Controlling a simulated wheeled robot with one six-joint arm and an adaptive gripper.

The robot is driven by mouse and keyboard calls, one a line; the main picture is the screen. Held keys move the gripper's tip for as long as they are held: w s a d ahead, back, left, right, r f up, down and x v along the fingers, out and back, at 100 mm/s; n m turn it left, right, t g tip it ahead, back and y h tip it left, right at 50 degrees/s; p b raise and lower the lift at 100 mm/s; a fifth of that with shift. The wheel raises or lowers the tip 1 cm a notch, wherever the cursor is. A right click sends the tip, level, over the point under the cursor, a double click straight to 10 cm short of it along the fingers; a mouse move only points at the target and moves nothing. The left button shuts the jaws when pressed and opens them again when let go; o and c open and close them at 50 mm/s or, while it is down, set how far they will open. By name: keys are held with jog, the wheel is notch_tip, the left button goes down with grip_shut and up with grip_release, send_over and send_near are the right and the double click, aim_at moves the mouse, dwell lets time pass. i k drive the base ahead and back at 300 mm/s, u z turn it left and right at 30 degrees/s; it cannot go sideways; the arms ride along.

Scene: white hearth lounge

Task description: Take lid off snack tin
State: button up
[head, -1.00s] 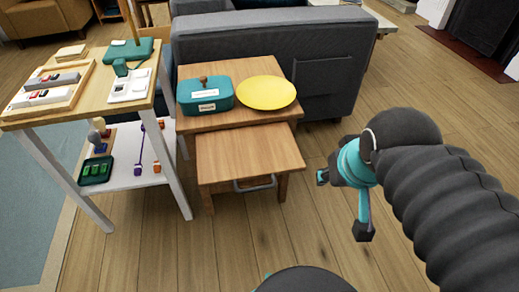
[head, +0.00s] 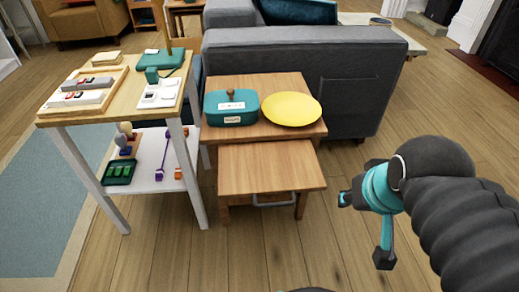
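The snack tin (head: 231,109) is a teal box with a pale label on its front. It stands on the upper wooden side table (head: 265,133), at the left. Its lid (head: 213,97) is teal with a brown knob (head: 231,93) on top and sits on the tin. My gripper (head: 364,228) is at the right, in front of and well apart from the tin, over the floor. Its two fingers are spread wide and nothing shows between them.
A yellow plate (head: 291,109) lies right of the tin. A lower wooden table (head: 271,170) with a metal handle juts out in front. A two-level cart (head: 112,109) with several items stands at the left. A grey sofa (head: 303,52) is behind. The floor (head: 290,250) in front is clear.

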aim_at(225, 103)
jog(key=u, duration=0.05)
jog(key=k, duration=0.4)
jog(key=u, duration=1.3)
jog(key=i, duration=1.05)
jog(key=z, duration=0.5)
